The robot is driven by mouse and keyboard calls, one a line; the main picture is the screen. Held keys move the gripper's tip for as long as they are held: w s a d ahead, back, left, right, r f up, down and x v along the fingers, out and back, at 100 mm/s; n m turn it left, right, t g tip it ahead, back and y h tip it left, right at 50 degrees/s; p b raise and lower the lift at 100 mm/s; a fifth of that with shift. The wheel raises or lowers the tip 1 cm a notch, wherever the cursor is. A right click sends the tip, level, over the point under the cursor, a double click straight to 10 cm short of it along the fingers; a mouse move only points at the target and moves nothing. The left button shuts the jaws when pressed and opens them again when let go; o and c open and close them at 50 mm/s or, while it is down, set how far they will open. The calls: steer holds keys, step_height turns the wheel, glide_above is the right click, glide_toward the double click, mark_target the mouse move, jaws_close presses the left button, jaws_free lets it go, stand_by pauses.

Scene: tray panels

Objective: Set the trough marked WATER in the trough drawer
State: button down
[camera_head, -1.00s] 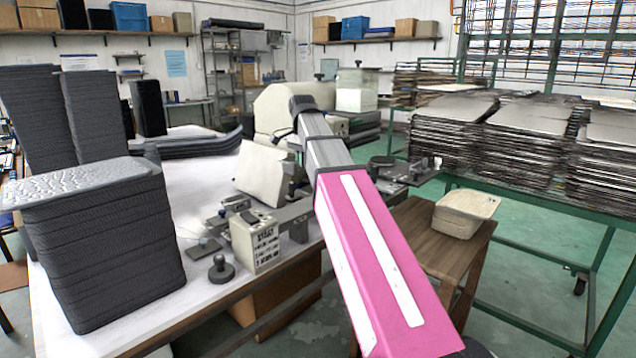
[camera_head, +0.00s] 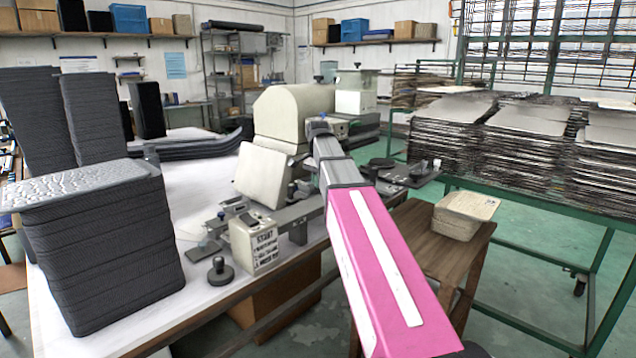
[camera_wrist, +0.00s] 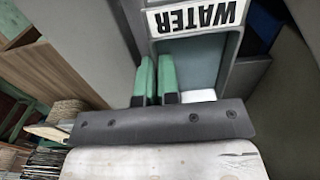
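The trough marked WATER (camera_wrist: 197,18) fills the upper middle of the wrist view. Its black-on-white label appears upside down, above a grey-blue hollow. My gripper (camera_wrist: 157,82) has two green fingertips close together, one on each side of the trough's thin left wall, and looks shut on that wall. In the head view my pink and grey arm reaches away over the table, and its far end hides the gripper and trough. I cannot make out the trough drawer in either view.
In the head view, a tall stack of dark trays (camera_head: 100,250) stands at the table's left front. A small labelled box (camera_head: 254,243) and a cream machine (camera_head: 290,112) stand along the arm's left. A wooden stool (camera_head: 425,238) and a rack of stacked panels (camera_head: 520,150) are right.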

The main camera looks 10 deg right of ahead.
steer(key=shift+f, duration=0.1)
steer(key=c, duration=1.4)
jaws_free()
steer(key=shift+o, duration=0.2)
step_height(320, 180, up, 12)
steer(key=shift+r, duration=0.2)
